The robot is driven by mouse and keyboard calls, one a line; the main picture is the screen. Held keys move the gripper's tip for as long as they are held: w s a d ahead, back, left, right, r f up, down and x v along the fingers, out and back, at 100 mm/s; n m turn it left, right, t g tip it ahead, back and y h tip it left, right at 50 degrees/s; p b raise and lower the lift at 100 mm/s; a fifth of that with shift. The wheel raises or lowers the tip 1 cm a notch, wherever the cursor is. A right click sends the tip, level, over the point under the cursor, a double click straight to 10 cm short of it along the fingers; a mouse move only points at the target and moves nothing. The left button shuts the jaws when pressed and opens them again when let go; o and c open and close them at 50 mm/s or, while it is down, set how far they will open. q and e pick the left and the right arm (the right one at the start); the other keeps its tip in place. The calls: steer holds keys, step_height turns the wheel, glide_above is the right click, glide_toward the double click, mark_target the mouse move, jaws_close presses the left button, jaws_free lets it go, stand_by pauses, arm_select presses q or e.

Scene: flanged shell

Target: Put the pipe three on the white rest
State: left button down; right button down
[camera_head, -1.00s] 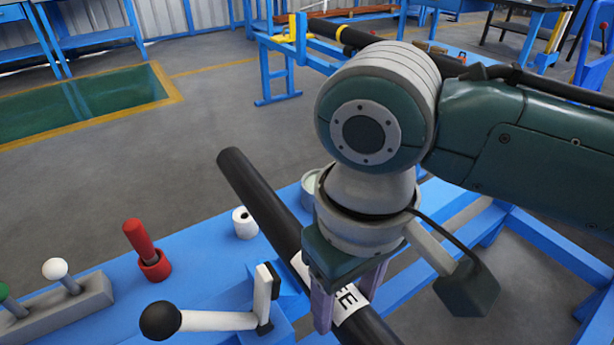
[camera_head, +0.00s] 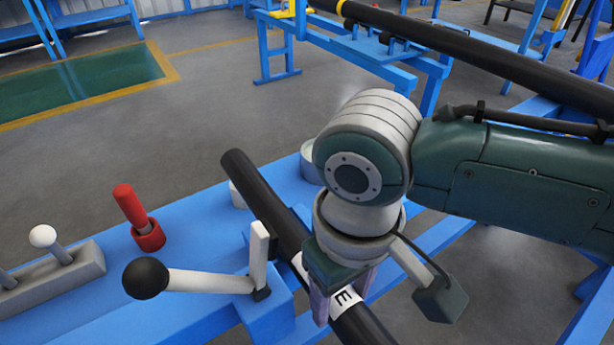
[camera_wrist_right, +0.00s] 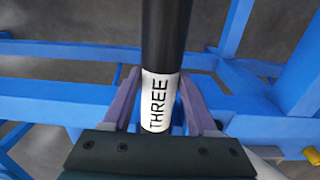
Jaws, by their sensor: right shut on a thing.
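The pipe three (camera_head: 262,200) is a black tube with a white label, slanting from the middle of the head view down to its bottom edge. My right gripper (camera_head: 340,308) is shut on it at the label. In the right wrist view the label (camera_wrist_right: 158,98) reads THREE, and the purple fingers of my right gripper (camera_wrist_right: 160,108) stand on both sides of it. Whether the pipe touches the blue bench below cannot be told. A small white round piece (camera_head: 237,195) is partly hidden behind the pipe; I cannot tell whether it is the white rest. My left gripper is not in view.
A blue bench (camera_head: 195,262) carries a crank with a black knob (camera_head: 146,278), a red handle (camera_head: 133,208) and a grey lever block (camera_head: 60,277). A white clamp-like upright (camera_head: 259,252) stands close beside the pipe. A long black pipe (camera_head: 480,58) lies on a blue rack behind.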

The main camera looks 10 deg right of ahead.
mark_target(342, 295)
steer(key=shift+c, duration=1)
jaws_free()
steer(key=shift+f, duration=0.1)
step_height(342, 295, up, 12)
steer(key=p, duration=0.5)
steer(key=s+a+t+y, duration=0.1)
steer(key=s+a+y, duration=0.2)
steer(key=s+a, duration=0.15)
steer(key=s+d+m+t+h, duration=0.1)
steer(key=s+d, duration=0.2)
steer(key=d, duration=0.4)
steer(key=s+d+r+m+t+h, duration=0.1)
steer(key=s+d, duration=0.3)
steer(key=d, duration=0.3)
steer(key=shift+s+r+t+h, duration=0.15)
steer(key=shift+s+t+h, duration=0.15)
steer(key=shift+h, duration=0.1)
